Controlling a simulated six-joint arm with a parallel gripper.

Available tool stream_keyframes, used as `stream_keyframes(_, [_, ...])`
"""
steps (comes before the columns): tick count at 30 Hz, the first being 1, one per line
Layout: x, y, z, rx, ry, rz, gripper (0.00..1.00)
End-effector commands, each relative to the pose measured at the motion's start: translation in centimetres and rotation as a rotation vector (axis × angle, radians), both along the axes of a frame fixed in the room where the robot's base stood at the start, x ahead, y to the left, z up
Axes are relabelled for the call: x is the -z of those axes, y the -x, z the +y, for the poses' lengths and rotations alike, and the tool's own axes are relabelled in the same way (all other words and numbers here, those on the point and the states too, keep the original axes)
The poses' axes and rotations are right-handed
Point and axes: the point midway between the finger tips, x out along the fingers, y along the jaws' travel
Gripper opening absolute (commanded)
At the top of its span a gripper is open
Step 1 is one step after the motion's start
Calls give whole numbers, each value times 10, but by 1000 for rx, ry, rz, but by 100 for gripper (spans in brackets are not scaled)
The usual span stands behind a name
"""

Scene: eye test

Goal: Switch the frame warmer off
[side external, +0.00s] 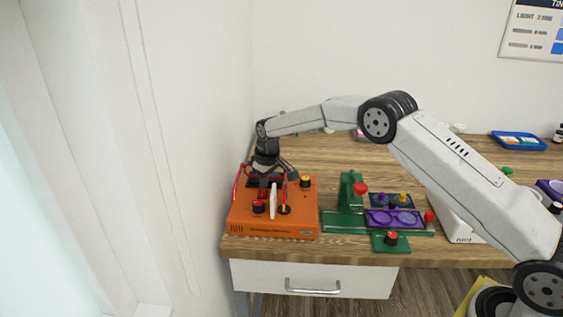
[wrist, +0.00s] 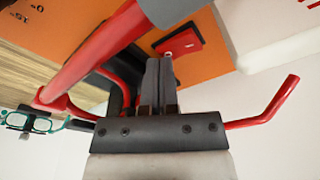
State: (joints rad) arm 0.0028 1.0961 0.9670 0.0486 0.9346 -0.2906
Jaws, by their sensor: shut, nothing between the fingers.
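The frame warmer looks to be the orange box (side external: 270,229) at the left end of the wooden table in the side view. Its orange top (wrist: 100,30) fills much of the upper wrist view. A red rocker switch (wrist: 182,42) sits on that top. My gripper (wrist: 160,64) is shut and empty, with its tips beside the switch's near left edge. I cannot tell whether they touch it or which way the rocker is tilted. In the side view my gripper (side external: 264,183) is low over the back of the box, partly hidden by parts on it.
Red bars (wrist: 95,55) pass close to my gripper on the left. A red knob (side external: 258,206) and yellow-topped knob (side external: 305,181) stand on the box. A green stand (side external: 347,196) and purple tray (side external: 392,218) are to its right. Teal glasses (wrist: 38,124) lie at the wrist view's left.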

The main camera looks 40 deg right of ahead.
Motion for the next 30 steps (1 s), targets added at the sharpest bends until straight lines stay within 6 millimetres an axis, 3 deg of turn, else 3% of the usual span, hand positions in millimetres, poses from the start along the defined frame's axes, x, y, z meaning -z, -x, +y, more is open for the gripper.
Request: stream_keyframes(30, [-51,0,0,0,1,-1,0])
